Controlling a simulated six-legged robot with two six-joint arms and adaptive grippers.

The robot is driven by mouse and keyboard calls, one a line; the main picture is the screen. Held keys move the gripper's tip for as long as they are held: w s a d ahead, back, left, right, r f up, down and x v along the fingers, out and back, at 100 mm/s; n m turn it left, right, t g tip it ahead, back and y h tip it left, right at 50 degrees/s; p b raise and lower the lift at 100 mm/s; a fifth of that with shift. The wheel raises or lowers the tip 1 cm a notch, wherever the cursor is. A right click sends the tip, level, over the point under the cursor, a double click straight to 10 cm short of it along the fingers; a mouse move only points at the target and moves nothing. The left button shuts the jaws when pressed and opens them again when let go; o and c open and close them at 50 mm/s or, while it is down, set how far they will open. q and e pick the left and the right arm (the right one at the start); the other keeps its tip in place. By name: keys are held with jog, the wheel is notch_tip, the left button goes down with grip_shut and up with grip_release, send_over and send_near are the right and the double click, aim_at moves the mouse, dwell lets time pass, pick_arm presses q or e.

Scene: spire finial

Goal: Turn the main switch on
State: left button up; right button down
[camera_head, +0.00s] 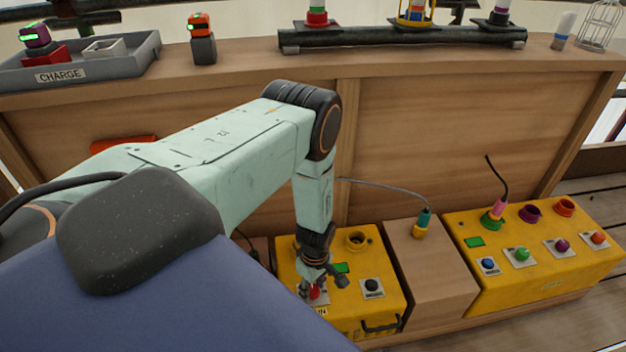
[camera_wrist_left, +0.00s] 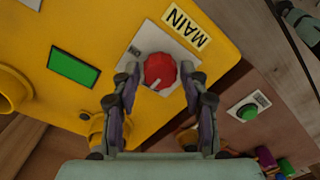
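The main switch is a red round knob (camera_wrist_left: 160,72) on a pale plate beside the label "MAIN" (camera_wrist_left: 186,27). A white mark on the knob points to the lower left in the wrist view. The knob also shows, partly hidden, in the head view (camera_head: 314,292) on the left yellow box (camera_head: 377,313). My left gripper (camera_wrist_left: 160,76) is open, with one finger on each side of the knob. Small gaps seem to show between the fingertips and the knob; contact is not clear. My left gripper points down at the box in the head view (camera_head: 316,287). My right gripper is not in view.
The left box also has a green screen (camera_wrist_left: 74,68), a black button (camera_head: 372,286) and an open socket (camera_head: 357,239). A wooden block (camera_head: 430,262) separates it from another yellow box (camera_head: 545,280) with several coloured buttons. A wooden panel (camera_head: 440,140) rises behind.

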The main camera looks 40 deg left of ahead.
pick_arm(q)
jog(key=c, duration=0.8)
jog(key=shift+m, duration=0.3)
jog(key=m+p, duration=0.1)
jog(key=m, duration=1.1)
jog(key=shift+m+y+p, duration=0.3)
jog(key=m, duration=0.4)
jog(key=shift+d+m+t, duration=0.1)
jog(key=shift+m+t, duration=0.2)
